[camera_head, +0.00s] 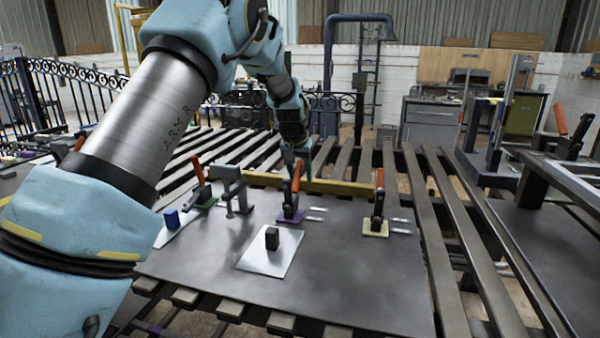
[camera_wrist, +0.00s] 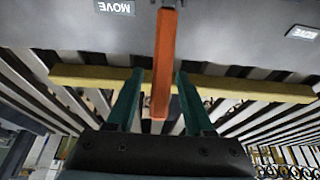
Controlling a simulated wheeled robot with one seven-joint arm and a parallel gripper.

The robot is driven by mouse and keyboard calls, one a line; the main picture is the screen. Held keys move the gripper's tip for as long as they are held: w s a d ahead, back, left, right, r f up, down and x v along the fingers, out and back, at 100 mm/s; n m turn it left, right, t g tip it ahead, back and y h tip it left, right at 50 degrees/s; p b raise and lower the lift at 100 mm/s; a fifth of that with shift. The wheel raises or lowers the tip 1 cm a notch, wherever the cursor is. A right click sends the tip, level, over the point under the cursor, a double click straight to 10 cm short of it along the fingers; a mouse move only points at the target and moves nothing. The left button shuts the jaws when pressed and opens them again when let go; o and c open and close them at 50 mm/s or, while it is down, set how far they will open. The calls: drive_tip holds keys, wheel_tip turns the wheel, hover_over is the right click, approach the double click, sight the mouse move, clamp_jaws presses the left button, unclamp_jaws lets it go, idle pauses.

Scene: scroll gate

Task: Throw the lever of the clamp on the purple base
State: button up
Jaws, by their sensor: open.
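The clamp on the purple base (camera_head: 289,213) stands near the middle of the dark plate's back part. Its orange lever (camera_head: 297,177) points up. My gripper (camera_head: 296,160) is right at the top of this lever in the head view. In the wrist view the orange lever (camera_wrist: 164,60) runs between the two green fingers of my open gripper (camera_wrist: 160,80), with a gap visible on each side. The purple base does not show in the wrist view.
A grey bracket (camera_head: 232,186) stands left of the purple base. A yellow bar (camera_head: 340,188) runs behind. A black block (camera_head: 272,238) sits on a white sheet in front.

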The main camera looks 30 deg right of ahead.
clamp_jaws()
idle(0.5)
idle(1.0)
